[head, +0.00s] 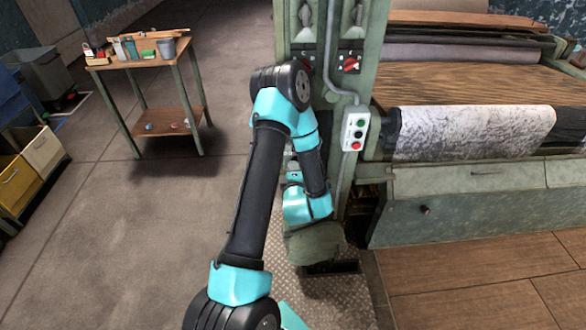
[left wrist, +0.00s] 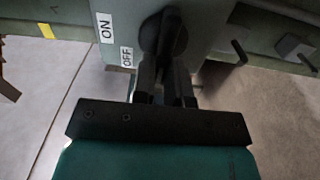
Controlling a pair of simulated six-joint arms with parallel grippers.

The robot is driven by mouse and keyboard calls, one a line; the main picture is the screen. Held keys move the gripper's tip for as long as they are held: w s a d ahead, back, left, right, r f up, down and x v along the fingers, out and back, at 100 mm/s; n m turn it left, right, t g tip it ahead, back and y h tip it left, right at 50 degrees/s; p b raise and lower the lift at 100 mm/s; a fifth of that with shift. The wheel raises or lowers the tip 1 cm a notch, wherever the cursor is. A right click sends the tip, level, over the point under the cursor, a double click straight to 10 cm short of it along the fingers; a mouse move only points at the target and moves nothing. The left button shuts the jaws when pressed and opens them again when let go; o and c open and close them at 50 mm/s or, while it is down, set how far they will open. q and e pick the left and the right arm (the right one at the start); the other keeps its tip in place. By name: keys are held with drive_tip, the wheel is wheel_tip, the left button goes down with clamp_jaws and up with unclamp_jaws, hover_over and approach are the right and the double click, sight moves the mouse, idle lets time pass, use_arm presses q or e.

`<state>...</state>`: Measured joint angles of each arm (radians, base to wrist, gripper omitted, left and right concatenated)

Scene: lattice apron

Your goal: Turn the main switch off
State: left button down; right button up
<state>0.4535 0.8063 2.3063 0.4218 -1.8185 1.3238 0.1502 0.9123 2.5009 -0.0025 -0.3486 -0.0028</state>
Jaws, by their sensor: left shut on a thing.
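The main switch is a black handle (left wrist: 168,34) on a grey-green panel in the left wrist view. A white ON label (left wrist: 105,28) and, lower and nearer the handle, a white OFF label (left wrist: 127,57) sit to its left. My left gripper (left wrist: 166,80) is shut on the handle's lower end, which points down in this picture, close to the level of OFF. In the head view my left arm covers the switch and my gripper's fingers, in front of the green machine post (head: 300,25). My right gripper is not in view.
A control box with green and red buttons (head: 355,130) and a red rotary knob (head: 350,64) are on the post near my arm. The machine's roll of patterned cloth (head: 470,132) is at right. A small wooden table (head: 150,58) stands back left. Floor between is clear.

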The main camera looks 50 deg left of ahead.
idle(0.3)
use_arm(q)
drive_tip(key=c, duration=1.1)
unclamp_jaws()
drive_tip(key=shift+c, duration=0.2)
drive_tip(key=shift+d, duration=0.1)
